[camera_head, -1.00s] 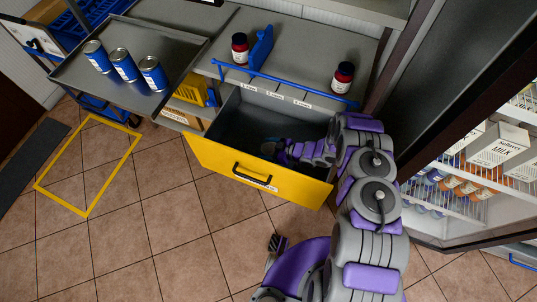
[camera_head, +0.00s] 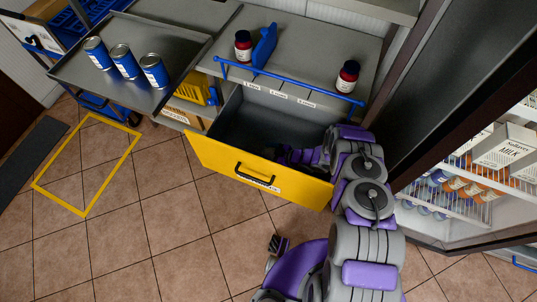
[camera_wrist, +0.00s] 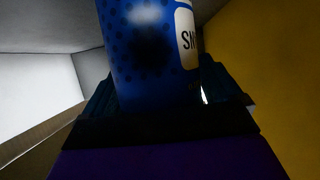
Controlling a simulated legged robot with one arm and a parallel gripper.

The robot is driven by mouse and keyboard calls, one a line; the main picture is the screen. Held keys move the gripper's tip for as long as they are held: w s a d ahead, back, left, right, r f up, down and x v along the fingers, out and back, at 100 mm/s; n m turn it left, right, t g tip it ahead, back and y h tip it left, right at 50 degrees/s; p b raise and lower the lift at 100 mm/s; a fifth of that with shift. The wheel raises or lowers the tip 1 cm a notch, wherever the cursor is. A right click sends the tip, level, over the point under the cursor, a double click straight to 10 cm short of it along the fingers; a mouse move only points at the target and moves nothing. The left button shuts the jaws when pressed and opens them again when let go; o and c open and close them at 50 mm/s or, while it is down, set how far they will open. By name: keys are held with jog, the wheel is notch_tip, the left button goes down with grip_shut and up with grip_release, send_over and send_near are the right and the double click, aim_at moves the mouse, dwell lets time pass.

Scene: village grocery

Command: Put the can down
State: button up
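A blue can (camera_wrist: 150,55) with a pale label fills the middle of the wrist view, between the dark fingers of my gripper (camera_wrist: 158,100). The fingers appear closed around its lower part. The can's top is cut off and its base is hidden. In the head view my gripper (camera_head: 284,155) is down inside the open yellow-fronted drawer (camera_head: 258,172), behind its front panel. The can does not show there.
Three blue cans (camera_head: 124,62) stand on a grey tray (camera_head: 185,65) at the left. Two dark jars (camera_head: 243,46) (camera_head: 347,75) and a blue holder (camera_head: 265,46) stand on the counter (camera_head: 305,55) above the drawer. An open fridge (camera_head: 480,190) is at the right. A yellow floor frame (camera_head: 85,213) lies at the left.

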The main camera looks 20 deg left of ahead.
jog(key=shift+o, duration=0.6)
jog(key=shift+a+f, duration=0.1)
jog(key=shift+a, duration=0.1)
jog(key=shift+d+r, duration=0.35)
jog(key=shift+d, duration=0.05)
jog(key=p+v, duration=0.3)
jog(key=v, duration=0.8)
jog(key=shift+d, duration=0.35)
jog(key=shift+s+a+r+p, duration=0.1)
jog(key=shift+r+p, duration=0.15)
jog(key=shift+p, duration=0.05)
